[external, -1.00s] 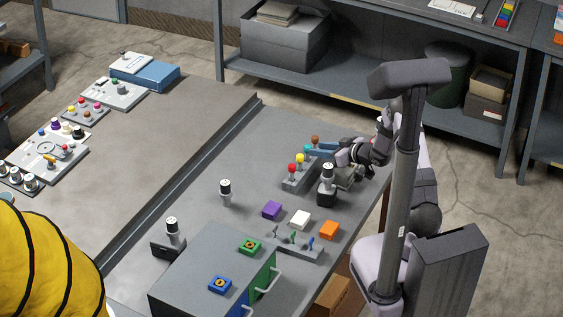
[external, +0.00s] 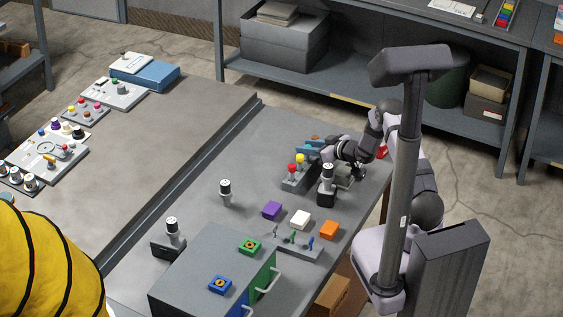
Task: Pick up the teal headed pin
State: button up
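A grey block (external: 292,184) on the table holds a red-headed pin (external: 292,168) and a yellow-headed pin (external: 300,158). A bit of a brown head (external: 316,138) shows just beyond the fingers.
A black-and-white cylinder in a dark holder (external: 327,186) stands close in front of my gripper. Purple (external: 272,210), white (external: 300,219) and orange (external: 329,230) blocks lie nearer. A drawer cabinet (external: 190,270) is at the front.

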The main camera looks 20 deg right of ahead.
jog(key=shift+w+a+f, duration=0.1)
jog(key=shift+w, duration=0.05)
grip_shut()
jog(key=shift+r, duration=0.2)
jog(key=shift+r+b, duration=1.3)
jog(key=shift+r, duration=3.5)
